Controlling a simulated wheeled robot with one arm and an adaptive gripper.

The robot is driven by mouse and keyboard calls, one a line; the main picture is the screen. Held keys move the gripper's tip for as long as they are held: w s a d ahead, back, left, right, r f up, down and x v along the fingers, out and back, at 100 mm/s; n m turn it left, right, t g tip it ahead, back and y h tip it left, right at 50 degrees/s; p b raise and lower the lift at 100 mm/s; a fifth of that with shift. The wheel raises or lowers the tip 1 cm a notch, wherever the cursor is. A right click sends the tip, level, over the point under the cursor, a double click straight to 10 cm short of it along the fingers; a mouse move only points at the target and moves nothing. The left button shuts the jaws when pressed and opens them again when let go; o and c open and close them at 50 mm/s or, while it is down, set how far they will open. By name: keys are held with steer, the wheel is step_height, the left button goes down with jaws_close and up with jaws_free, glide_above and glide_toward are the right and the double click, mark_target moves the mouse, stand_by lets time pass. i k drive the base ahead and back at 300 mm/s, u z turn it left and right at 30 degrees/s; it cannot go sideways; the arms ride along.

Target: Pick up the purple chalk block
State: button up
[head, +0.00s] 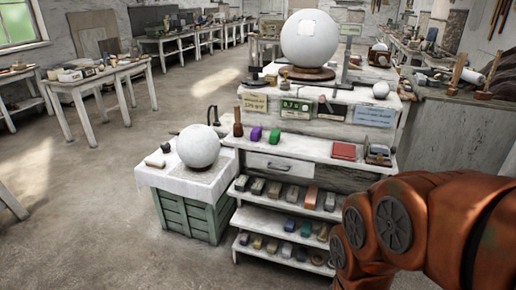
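A small purple block (256,134) sits on the white upper ledge of the shelf unit, left of a green block (275,136) and right of a brown wooden-handled tool (238,123). It looks like the purple chalk block and nothing covers it. Orange links of my arm fill the lower right of the head view, to the right of the block and nearer the camera. My gripper itself is not in view.
The shelf unit's lower shelves (245,200) hold several coloured blocks. Left of it, a plaster sphere (198,146) rests on a cloth-covered green crate (180,215). A larger sphere (309,38) stands on top. A red block (344,151) lies right on the ledge. Floor at left is open.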

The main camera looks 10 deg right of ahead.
mark_target(256, 133)
steer(key=u, duration=0.65)
steer(key=i, duration=0.5)
steer(key=u, duration=0.85)
steer(key=i, duration=1.05)
steer(key=z, duration=0.4)
steer(key=i, duration=0.9)
steer(key=z, duration=1.2)
steer(key=i, duration=0.25)
steer(key=z, duration=0.15)
